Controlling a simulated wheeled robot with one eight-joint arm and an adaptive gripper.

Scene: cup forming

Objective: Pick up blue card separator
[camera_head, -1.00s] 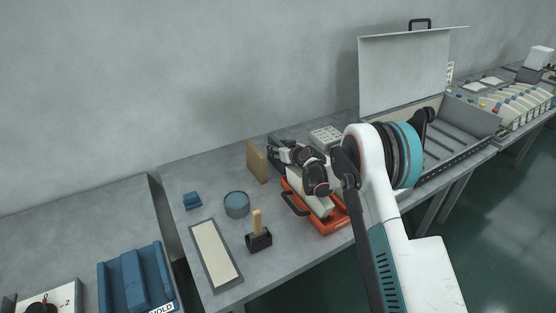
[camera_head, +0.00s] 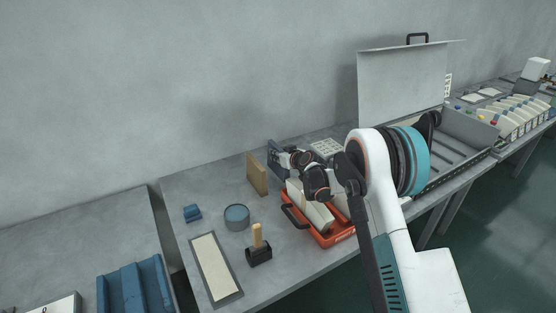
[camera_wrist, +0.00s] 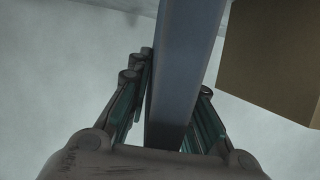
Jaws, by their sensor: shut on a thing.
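The blue card separator is a flat blue-grey slab (camera_wrist: 185,70), seen nearly edge-on in the wrist view. My gripper (camera_wrist: 175,110) is shut on it, with fingers on both sides of the slab. In the head view the separator (camera_head: 272,157) shows as a thin dark blue upright piece at the tip of my gripper (camera_head: 283,160), partly hidden by the fingers. I cannot tell whether its lower edge touches the table.
A tan board (camera_head: 257,176) stands upright just left of the separator; it also shows in the wrist view (camera_wrist: 272,60). A red tray (camera_head: 328,235) with white blocks lies below my wrist. A round blue tin (camera_head: 237,218) and a wooden-handled stamp (camera_head: 258,247) stand at left.

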